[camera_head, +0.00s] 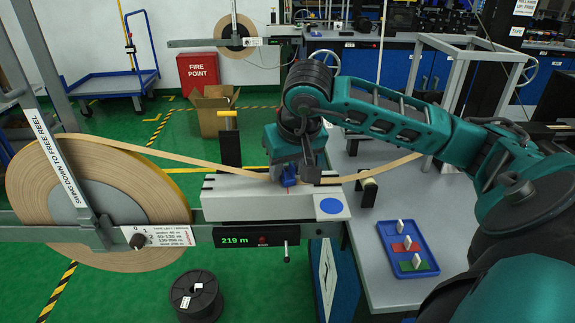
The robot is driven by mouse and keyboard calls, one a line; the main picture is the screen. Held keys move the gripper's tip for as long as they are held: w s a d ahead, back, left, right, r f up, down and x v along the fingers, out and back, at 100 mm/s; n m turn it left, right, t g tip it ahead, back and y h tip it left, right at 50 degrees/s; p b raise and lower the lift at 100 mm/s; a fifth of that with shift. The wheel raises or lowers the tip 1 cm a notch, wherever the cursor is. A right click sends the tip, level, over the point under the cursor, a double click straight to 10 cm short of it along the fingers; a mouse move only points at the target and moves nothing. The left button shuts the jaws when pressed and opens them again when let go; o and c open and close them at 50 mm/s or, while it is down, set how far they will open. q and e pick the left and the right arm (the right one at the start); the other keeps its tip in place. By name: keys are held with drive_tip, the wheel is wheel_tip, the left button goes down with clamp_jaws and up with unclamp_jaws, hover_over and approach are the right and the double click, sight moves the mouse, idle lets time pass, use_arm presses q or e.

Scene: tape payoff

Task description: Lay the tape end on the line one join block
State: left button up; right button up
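The white join block (258,205) stands at the middle of the bench edge, with a blue disc (331,206) at its right end. A tan tape (190,160) runs from the big reel (40,185) at the left to the top of the block. More tape (385,168) leaves the block's right side and rises behind my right arm. My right gripper (289,172) points down at the block's top, where the tape passes. My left gripper is out of view.
A blue tray (408,262) with small white pieces on red and green patches lies on the grey bench (385,290) at the right. A display (240,240) reading 219 m sits below the block. A black spool (196,296) stands on the floor.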

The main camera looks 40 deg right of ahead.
drive_tip(key=o, duration=0.3)
drive_tip(key=shift+o, duration=0.2)
drive_tip(key=p+v, duration=0.1)
drive_tip(key=v, duration=0.4)
drive_tip(key=shift+r, duration=0.4)
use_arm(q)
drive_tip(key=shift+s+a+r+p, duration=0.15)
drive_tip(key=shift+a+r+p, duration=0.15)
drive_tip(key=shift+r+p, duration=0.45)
use_arm(e)
drive_tip(key=v, duration=0.7)
drive_tip(key=shift+s, duration=0.2)
drive_tip(key=shift+a, duration=0.1)
